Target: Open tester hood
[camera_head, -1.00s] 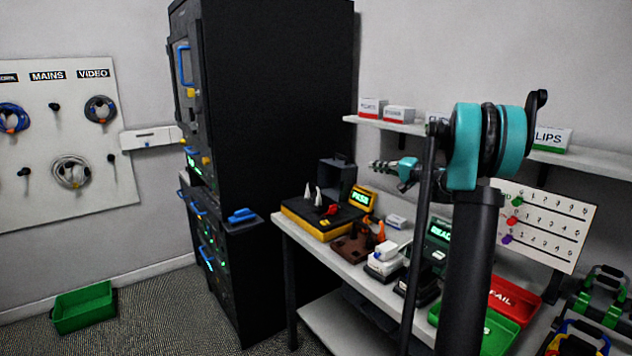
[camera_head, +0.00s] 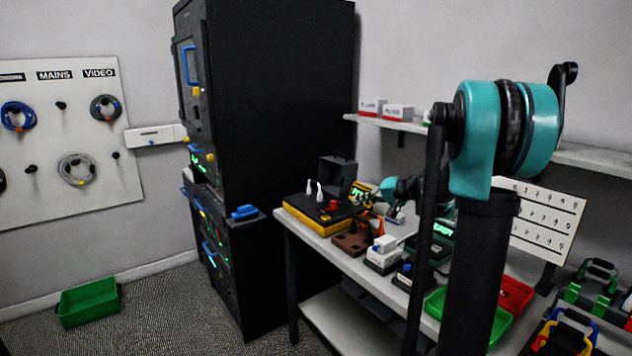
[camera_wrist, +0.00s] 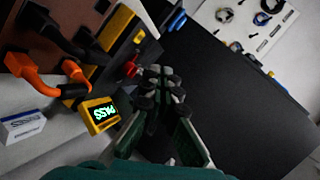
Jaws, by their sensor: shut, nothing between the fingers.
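The tester (camera_head: 318,220) is a yellow box with a black top on the bench. Its dark grey hood (camera_head: 337,176) stands upright at the rear of the tester, raised off the top. Two white cones and a red knob show on the tester's top. Its yellow display (camera_wrist: 103,113) reads PASS in the wrist view. My gripper (camera_wrist: 161,72) is shut and empty in the wrist view, beside the display, with a dark surface behind it. In the head view my wrist is just right of the tester; its fingertips are hard to make out there.
Orange plugs (camera_wrist: 75,72) stand close to the display. A brown block (camera_head: 352,243) and white-topped devices (camera_head: 384,254) sit along the bench front. A tall black rack (camera_head: 280,120) stands left of the bench. Green (camera_head: 470,310) and red (camera_head: 516,295) trays lie at the right.

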